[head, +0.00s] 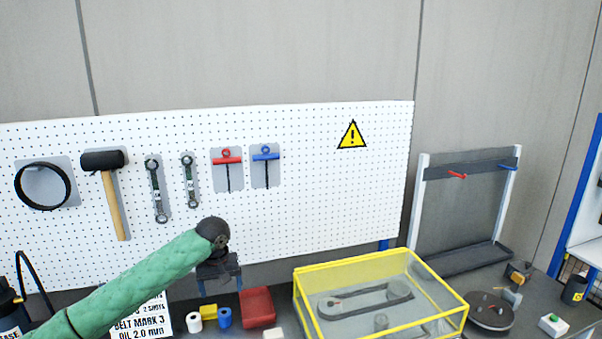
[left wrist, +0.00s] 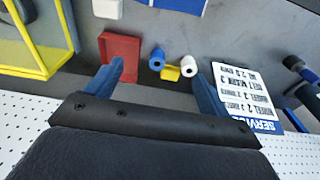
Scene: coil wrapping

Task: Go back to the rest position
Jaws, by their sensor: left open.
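My left arm comes in from the left in a green sleeve. Its gripper (head: 219,272) hangs below the dark wrist in front of the lower pegboard. In the left wrist view the gripper (left wrist: 158,73) shows two blue fingers spread wide with nothing between them. Beyond the fingers lie a white roll (head: 195,320), a blue roll (head: 224,317) and a yellow block (head: 208,311), apart from them. My right gripper is in neither view.
A red bin (head: 257,307) and a yellow-framed clear box (head: 448,291) with a belt inside stand on the bench. A printed service sign (left wrist: 243,92) stands near the gripper. The white pegboard (head: 320,200) holds a hammer (head: 108,190) and other tools. Free air lies above the box.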

